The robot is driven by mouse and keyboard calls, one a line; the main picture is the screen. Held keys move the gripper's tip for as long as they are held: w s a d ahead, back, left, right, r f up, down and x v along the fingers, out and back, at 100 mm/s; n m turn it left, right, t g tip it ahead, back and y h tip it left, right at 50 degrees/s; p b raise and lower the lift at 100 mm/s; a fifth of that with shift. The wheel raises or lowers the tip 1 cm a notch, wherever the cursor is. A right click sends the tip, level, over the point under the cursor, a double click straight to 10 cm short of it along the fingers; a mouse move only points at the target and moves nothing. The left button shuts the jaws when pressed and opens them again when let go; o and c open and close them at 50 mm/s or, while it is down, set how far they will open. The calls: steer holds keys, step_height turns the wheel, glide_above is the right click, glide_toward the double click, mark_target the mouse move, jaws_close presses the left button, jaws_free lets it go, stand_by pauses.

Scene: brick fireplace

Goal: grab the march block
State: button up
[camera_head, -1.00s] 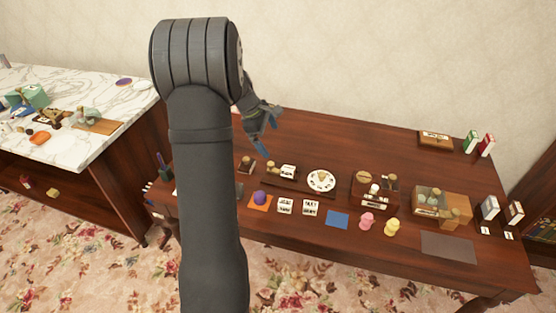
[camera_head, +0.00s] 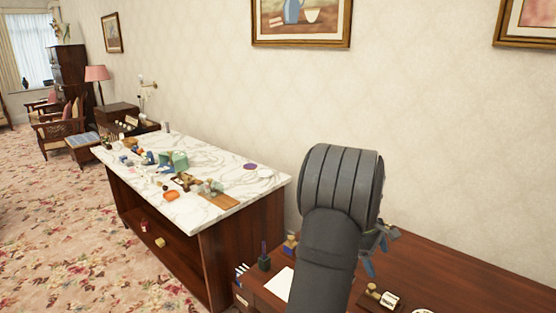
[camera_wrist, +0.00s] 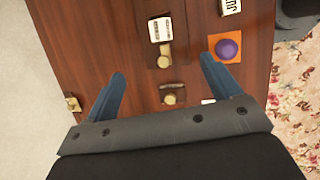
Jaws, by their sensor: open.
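My gripper (camera_wrist: 162,66) is open and empty, with its two blue fingers apart above the dark wooden table (camera_wrist: 75,40). It also shows in the head view (camera_head: 375,252), partly hidden behind my arm. A white block with dark marks (camera_wrist: 160,29) lies on a dark tray ahead of the fingertips. It also appears near the bottom of the head view (camera_head: 390,300). Another white block with black marks (camera_wrist: 230,6) is cut by the top edge of the wrist view. I cannot read a month on either block, so I cannot tell which is the march block.
A wooden knob (camera_wrist: 166,60) lies between the fingers. A purple ball on an orange square (camera_wrist: 228,48) is right of the right finger. Small wooden pieces (camera_wrist: 171,95) are close by. The marble-topped counter (camera_head: 235,172) stands left of the table.

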steer(key=shift+c, duration=1.2)
steer(key=m+t+y, duration=0.1)
steer(key=m+t, duration=0.3)
steer(key=m, duration=1.5)
glide_toward(390, 297)
steer(key=f, duration=0.1)
steer(key=d+f, duration=0.2)
steer(key=shift+w+f, duration=0.1)
steer(key=shift+w, duration=0.2)
steer(key=x, duration=0.4)
steer(key=shift+a+f, duration=0.2)
steer(key=shift+a, duration=0.2)
steer(key=shift+w+d+f, duration=0.15)
steer(key=shift+w+f, duration=0.1)
steer(key=shift+f, duration=0.3)
